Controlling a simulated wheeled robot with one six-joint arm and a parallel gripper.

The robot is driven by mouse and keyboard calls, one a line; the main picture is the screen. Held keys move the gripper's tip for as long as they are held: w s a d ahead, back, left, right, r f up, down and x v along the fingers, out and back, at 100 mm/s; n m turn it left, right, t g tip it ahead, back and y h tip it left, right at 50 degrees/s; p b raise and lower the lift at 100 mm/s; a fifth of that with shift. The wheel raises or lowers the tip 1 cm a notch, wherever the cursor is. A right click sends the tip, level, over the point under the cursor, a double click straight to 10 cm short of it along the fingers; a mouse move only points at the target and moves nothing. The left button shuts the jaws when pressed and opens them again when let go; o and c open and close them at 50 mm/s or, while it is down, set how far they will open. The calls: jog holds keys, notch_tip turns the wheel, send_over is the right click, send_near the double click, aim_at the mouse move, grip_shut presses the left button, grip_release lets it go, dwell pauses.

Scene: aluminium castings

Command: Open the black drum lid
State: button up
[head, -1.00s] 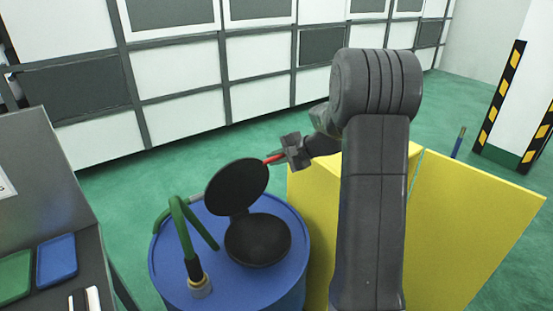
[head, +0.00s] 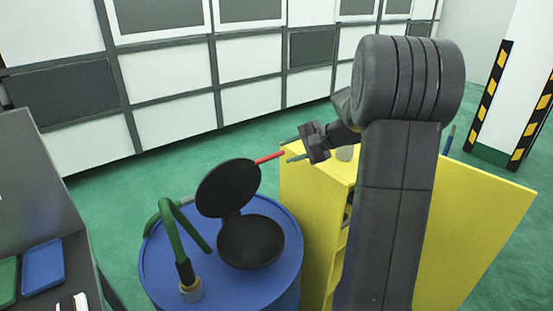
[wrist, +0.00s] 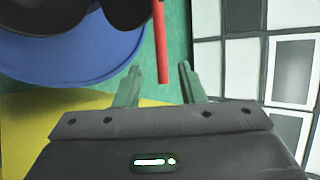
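The black drum lid (head: 229,188) stands tilted up and back on its hinge on top of the blue drum (head: 168,238). A round black base (head: 250,242) lies flat below it. A red handle (head: 269,158) sticks out from the lid's edge to the right. The lid's disc (wrist: 125,10) shows at the top edge there.
A green hose (head: 176,235) with a brass-coloured fitting rises from the drum's left side. A yellow cabinet (head: 310,190) stands right of the drum, under my arm. A grey bench (head: 40,215) with trays is at the left. Green floor lies clear behind the drum.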

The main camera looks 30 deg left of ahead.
jog(key=v, duration=0.4)
jog(key=w+p+x, duration=0.1)
jog(key=x, duration=1.2)
jog(key=shift+s+a+f+p, duration=0.15)
jog(key=shift+s+a+p, duration=0.15)
jog(key=shift+s+p, duration=0.15)
